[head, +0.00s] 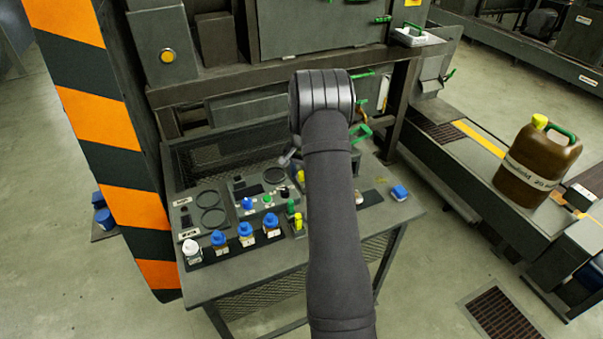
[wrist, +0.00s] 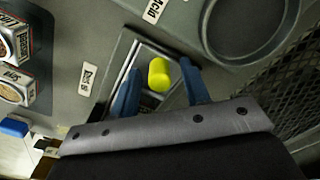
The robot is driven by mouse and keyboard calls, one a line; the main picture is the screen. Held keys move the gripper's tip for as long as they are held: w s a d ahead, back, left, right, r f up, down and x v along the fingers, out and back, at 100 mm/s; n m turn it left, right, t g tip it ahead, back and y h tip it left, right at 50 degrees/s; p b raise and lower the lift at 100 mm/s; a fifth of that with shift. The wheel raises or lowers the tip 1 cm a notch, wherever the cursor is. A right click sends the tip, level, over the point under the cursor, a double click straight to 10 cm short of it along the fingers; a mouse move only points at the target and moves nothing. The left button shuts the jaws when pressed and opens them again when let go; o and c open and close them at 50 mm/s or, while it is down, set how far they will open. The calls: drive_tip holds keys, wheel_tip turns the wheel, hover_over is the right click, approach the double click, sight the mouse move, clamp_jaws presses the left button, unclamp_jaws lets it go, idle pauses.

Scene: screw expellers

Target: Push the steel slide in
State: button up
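My gripper (wrist: 160,66) shows in the wrist view with its two blue fingers apart, one on each side of a small yellow cylinder (wrist: 158,74). A narrow gap shows between each finger and the cylinder. The cylinder sits over a framed slot with bright metal strips (wrist: 124,68) in the grey bench top. I cannot tell for sure which part is the steel slide or how far in it stands; the fingers and palm hide the near end. In the head view my arm hides the fingers, and a yellow piece (head: 300,176) shows at its left edge.
The bench (head: 225,285) holds several blue-capped bottles (head: 246,235), round rings (head: 211,218) and a blue block (head: 399,192). In the wrist view a large ring (wrist: 212,50) and black mesh (wrist: 290,100) lie close right. A brown jug (head: 538,160) stands far right.

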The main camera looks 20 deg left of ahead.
clamp_jaws()
drive_tip(key=w+d, duration=0.3)
drive_tip(key=shift+w+d, duration=0.1)
drive_tip(key=shift+o, duration=0.4)
unclamp_jaws()
drive_tip(key=shift+r, duration=0.1)
wheel_tip(320, 180, up, 17)
drive_tip(key=shift+r, duration=0.15)
